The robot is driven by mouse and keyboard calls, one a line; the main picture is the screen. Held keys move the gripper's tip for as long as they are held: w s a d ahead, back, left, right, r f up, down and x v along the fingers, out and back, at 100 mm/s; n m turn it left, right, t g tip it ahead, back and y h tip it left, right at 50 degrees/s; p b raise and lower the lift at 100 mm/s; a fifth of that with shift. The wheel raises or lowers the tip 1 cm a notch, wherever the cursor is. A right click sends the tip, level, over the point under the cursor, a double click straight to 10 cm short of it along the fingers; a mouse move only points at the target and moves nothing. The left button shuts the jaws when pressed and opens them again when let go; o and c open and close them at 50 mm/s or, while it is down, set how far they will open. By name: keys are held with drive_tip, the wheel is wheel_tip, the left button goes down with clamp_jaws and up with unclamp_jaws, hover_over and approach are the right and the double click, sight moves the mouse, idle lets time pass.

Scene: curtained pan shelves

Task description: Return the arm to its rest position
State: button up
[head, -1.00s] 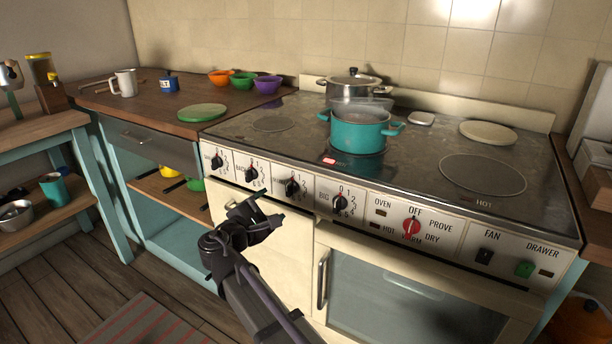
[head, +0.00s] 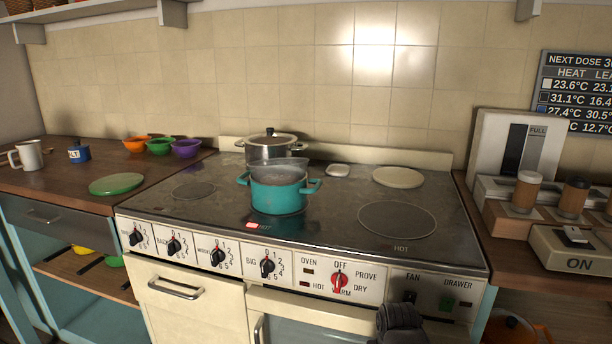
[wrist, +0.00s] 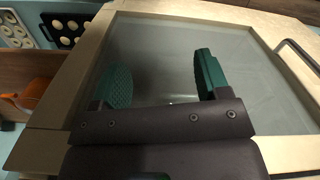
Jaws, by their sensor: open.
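My gripper (wrist: 163,82) shows in the wrist view with its two green-padded fingers well apart and nothing between them. Behind the fingers is the glass oven door (wrist: 150,45) with its cream frame. I cannot tell the exact gap to the door. In the head view only a dark part of my arm shows at the bottom edge, in front of the stove's right side; the fingers are not visible there.
A teal pot (head: 278,198) and a steel pot (head: 270,150) stand on the stove (head: 330,230). The oven handle (wrist: 300,58) is at the right in the wrist view. An orange object (wrist: 40,95) is at left. A console (head: 575,250) stands on the right counter.

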wheel_tip(320, 180, up, 21)
drive_tip(key=p, duration=1.7)
drive_tip(key=shift+p, duration=0.35)
